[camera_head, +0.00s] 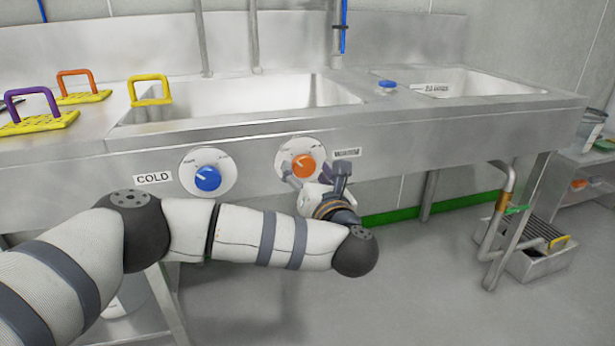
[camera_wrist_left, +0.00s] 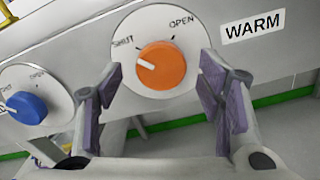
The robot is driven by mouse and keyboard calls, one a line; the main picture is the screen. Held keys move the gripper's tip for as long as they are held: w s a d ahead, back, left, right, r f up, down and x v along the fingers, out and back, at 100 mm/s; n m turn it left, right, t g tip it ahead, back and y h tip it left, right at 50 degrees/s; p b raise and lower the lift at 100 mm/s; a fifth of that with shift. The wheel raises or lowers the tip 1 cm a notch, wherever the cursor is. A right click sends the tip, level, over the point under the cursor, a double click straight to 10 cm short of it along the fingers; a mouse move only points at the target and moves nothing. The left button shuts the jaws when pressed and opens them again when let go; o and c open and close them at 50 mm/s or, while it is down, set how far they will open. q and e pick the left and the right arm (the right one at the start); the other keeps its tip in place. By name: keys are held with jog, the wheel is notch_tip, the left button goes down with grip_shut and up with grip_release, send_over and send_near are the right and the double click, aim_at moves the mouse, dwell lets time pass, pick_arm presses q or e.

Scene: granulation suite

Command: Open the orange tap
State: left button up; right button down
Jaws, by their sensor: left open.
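The orange tap (camera_head: 303,166) is a round knob on a white dial on the sink's front panel. It also shows in the left wrist view (camera_wrist_left: 165,68), with SHUT at the dial's upper left, OPEN at its upper right and a WARM label beside it. The knob's white mark points left, on the SHUT side. My left gripper (camera_head: 309,178) is open in front of the dial. In the left wrist view its two fingers (camera_wrist_left: 160,82) stand either side of the knob with gaps; contact is not visible. My right gripper is out of view.
A blue tap (camera_head: 208,178) with a COLD label is left of the orange one. Handled yellow boards (camera_head: 40,124) lie on the steel counter at left. A pipe and floor drain box (camera_head: 535,262) stand at lower right. The floor below the sink's middle is clear.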

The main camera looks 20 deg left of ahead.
pick_arm(q)
jog(key=shift+w+a, duration=0.2)
jog(key=shift+w, duration=0.15)
jog(key=c, duration=1.1)
jog(key=shift+c, duration=0.2)
